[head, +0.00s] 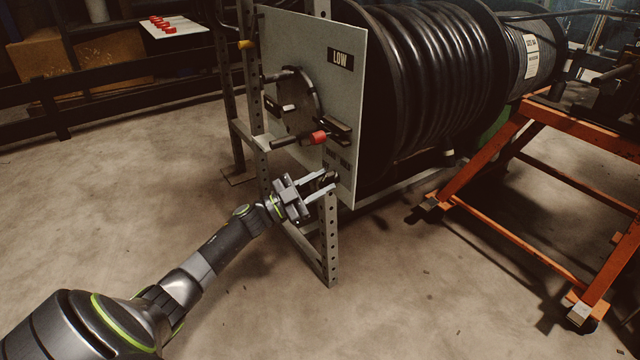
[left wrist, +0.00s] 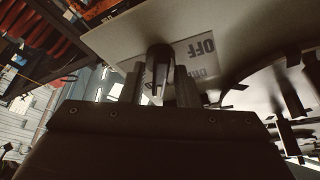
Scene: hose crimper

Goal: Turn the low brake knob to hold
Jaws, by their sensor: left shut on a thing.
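In the left wrist view the knob (left wrist: 159,60) stands between my two fingers, in front of a label plate (left wrist: 203,55) with upside-down lettering, including OFF. My left gripper (head: 326,184) is shut on the knob, and its fingers partly hide it in the head view. The knob's exact pointing direction is hard to read. My right gripper is not in view.
Above the knob, a handle with a red part (head: 319,137) and a round dark hub (head: 298,100) stick out from the panel. A large black hose reel (head: 430,80) is behind it. A metal post (head: 329,240) stands below. An orange frame (head: 540,180) is at right.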

